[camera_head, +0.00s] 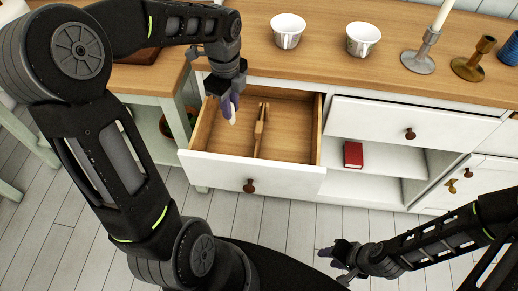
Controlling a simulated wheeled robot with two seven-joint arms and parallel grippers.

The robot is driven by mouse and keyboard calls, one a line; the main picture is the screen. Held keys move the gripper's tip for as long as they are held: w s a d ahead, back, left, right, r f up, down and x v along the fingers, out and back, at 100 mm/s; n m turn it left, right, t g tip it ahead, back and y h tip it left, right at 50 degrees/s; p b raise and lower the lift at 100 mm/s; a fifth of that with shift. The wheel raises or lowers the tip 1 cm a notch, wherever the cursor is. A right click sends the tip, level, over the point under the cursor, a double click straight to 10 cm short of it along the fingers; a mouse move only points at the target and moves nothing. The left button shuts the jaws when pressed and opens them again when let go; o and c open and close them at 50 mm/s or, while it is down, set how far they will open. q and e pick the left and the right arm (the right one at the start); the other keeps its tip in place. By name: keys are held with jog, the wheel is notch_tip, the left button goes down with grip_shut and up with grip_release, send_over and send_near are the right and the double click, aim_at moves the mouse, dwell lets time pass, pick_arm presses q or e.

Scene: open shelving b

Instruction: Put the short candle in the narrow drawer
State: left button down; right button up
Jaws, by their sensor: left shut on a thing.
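The narrow drawer (250,174) is pulled open at the left of the white unit, showing its wooden inside. My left gripper (231,110) is over the drawer's left part, pointing down. It is shut on a small whitish thing, apparently the short candle (233,117), mostly hidden by the fingers. I cannot tell whether the candle touches the drawer floor. My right gripper (335,262) is low at the front, above the floor and away from the unit, empty with its fingers apart.
White cups (287,31) and candlesticks (420,60) stand on the top.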

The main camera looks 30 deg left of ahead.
aim_at(232, 121)
pick_arm(q)
jog(key=shift+f, duration=3.1)
jog(key=shift+f+b, duration=0.45)
jog(key=shift+f, duration=1.4)
jog(key=shift+f, duration=0.2)
jog(key=c, duration=1.3)
grip_release()
jog(key=shift+r, duration=0.15)
notch_tip(232, 121, up, 12)
jog(key=shift+r+p, duration=0.1)
jog(key=shift+p, duration=0.5)
